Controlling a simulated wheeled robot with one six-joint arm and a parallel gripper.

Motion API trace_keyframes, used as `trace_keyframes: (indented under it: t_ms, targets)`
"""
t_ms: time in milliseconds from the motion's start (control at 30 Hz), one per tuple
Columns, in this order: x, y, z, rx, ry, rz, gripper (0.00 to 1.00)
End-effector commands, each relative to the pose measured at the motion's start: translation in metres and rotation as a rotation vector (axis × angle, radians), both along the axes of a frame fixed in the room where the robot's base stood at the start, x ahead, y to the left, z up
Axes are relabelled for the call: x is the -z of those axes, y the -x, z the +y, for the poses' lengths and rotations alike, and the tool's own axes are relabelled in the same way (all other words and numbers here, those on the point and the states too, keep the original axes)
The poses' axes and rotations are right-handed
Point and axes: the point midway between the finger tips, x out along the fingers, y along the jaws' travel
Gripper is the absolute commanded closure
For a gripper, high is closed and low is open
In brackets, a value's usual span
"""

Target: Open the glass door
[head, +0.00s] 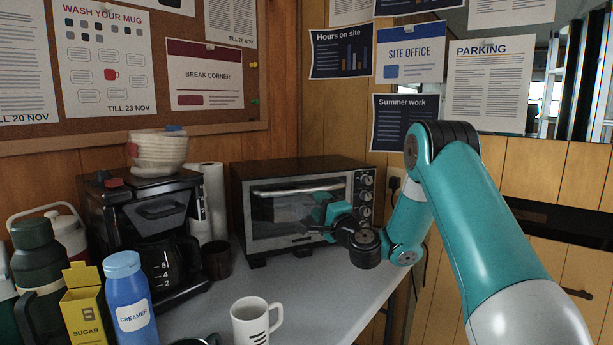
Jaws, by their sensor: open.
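The glass door (285,222) is the front of a toaster oven (300,170) on the grey table, and it looks closed. A pale bar handle (290,191) runs along the door's top edge. My gripper (312,229) is in front of the right part of the door, below the handle level. Whether the fingers touch the door cannot be told.
Knobs (367,198) line the oven's right side. A coffee maker (150,215), paper roll (213,198) and dark mug (216,260) stand left of it. A white mug (252,320), creamer bottle (130,305) and sugar box (85,308) are nearer. The table (320,290) before the oven is clear.

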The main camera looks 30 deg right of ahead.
Motion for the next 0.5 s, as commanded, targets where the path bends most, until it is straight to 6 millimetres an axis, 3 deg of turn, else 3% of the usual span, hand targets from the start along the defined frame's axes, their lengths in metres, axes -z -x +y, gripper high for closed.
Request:
trace_keyframes:
  t_ms: [33, 233, 500]
  targets:
    - [-0.013, -0.011, 0.001, -0.003, 0.005, -0.004, 0.57]
    - [-0.020, -0.048, 0.000, -0.001, 0.004, -0.006, 0.57]
    - [-0.019, -0.071, -0.001, -0.001, 0.001, -0.003, 0.57]
